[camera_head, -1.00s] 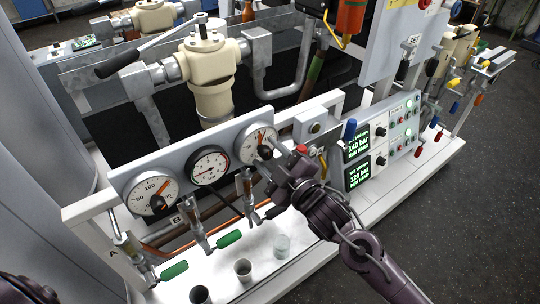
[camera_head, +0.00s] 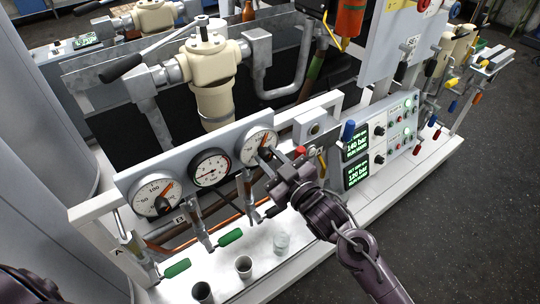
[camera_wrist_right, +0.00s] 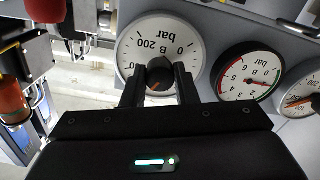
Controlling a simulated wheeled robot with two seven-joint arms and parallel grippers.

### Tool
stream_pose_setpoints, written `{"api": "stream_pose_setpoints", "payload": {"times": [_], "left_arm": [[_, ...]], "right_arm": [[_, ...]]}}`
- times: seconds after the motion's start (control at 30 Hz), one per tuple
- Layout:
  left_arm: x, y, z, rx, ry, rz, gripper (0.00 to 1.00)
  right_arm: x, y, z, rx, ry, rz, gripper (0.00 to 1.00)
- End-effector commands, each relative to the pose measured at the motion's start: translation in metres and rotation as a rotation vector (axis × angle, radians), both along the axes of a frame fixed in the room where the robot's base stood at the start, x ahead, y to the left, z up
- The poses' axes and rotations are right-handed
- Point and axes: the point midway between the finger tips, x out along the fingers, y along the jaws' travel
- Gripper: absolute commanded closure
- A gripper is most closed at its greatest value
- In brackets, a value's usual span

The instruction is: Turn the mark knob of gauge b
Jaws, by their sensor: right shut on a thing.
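Gauge b (camera_head: 251,138) is the rightmost of three white-faced gauges on the grey panel in the head view. In the right wrist view gauge b (camera_wrist_right: 186,33) appears upside down, with "B", "200" and "bar" on its dial. Its dark mark knob (camera_wrist_right: 160,74) is at the dial's centre, between the two fingers of my right gripper (camera_wrist_right: 160,88). My right gripper (camera_head: 270,157) is shut on the knob in front of the dial and covers its lower right part. A short orange mark shows near the knob. My left gripper is out of view.
A round gauge (camera_head: 210,170) with red and green markings and another white gauge (camera_head: 155,193) sit left of gauge b. A red button (camera_head: 299,152) and control boxes with green displays (camera_head: 356,147) stand to the right. Several cups (camera_head: 243,266) and green-handled valves stand below.

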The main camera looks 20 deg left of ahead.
Motion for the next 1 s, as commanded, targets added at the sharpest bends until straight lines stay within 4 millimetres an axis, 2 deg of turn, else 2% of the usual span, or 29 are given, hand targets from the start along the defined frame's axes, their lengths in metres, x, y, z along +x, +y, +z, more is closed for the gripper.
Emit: {"api": "stream_pose_setpoints", "payload": {"times": [0.1, 0.13, 0.3, 0.63, 1.0], "left_arm": [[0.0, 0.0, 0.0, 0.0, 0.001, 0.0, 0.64], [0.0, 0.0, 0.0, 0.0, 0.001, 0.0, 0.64], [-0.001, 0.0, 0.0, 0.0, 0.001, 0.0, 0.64], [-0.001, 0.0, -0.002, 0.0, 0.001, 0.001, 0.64], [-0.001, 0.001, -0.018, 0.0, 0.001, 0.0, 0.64]], "right_arm": [[0.0, 0.0, 0.0, 0.0, -0.002, 0.0, 0.96], [0.0, 0.0, 0.0, -0.001, -0.003, 0.0, 0.71], [0.0, 0.0, 0.0, -0.002, -0.004, 0.0, 0.52], [-0.003, -0.004, -0.001, -0.003, -0.004, 0.0, 0.52], [-0.039, -0.05, -0.003, -0.004, -0.003, 0.001, 0.52]]}}
